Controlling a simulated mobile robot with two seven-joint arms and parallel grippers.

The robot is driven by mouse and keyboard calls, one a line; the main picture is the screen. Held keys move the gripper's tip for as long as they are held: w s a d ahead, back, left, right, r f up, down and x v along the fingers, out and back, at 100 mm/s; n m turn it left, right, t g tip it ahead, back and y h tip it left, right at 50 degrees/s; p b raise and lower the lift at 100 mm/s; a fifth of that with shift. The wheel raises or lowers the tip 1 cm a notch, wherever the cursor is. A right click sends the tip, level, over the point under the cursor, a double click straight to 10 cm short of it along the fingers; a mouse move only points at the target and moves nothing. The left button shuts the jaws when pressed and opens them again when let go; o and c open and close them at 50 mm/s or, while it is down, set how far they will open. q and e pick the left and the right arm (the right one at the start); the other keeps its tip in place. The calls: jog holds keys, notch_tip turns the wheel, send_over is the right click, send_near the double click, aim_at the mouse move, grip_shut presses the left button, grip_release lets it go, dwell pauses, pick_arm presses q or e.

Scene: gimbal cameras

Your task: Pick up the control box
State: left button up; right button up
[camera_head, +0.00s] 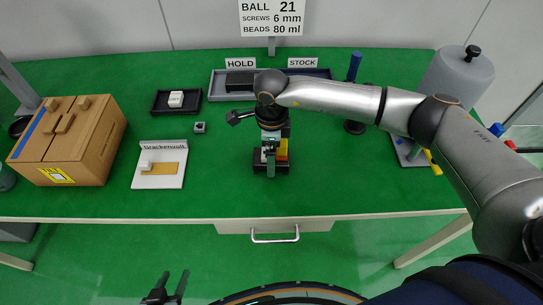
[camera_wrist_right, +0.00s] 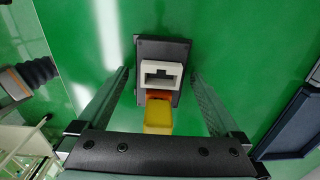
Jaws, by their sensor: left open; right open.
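A dark box (camera_head: 271,168) with a white slotted part and a yellow part stands near the front middle of the green table; it appears to be the control box, though no label shows. In the right wrist view the dark box (camera_wrist_right: 178,49) lies between the fingers, with its white part in the middle and the yellow part nearer the camera. My right gripper (camera_wrist_right: 160,78) is open around it, with green gaps on both sides and no visible contact. The right wrist partly hides the box in the head view. My left gripper (camera_head: 164,288) is open and empty, in front of the table.
A cardboard box (camera_head: 82,142) stands at the left. A white board (camera_head: 160,178), a small grey box (camera_head: 200,127) and a black tray (camera_head: 160,107) lie left of the dark box. A grey tray (camera_head: 217,83) is behind, and a grey cylinder (camera_head: 455,82) stands at the right.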

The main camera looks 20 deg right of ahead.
jog(key=shift+f, duration=0.1)
jog(key=shift+c, duration=0.4)
jog(key=c, duration=1.4)
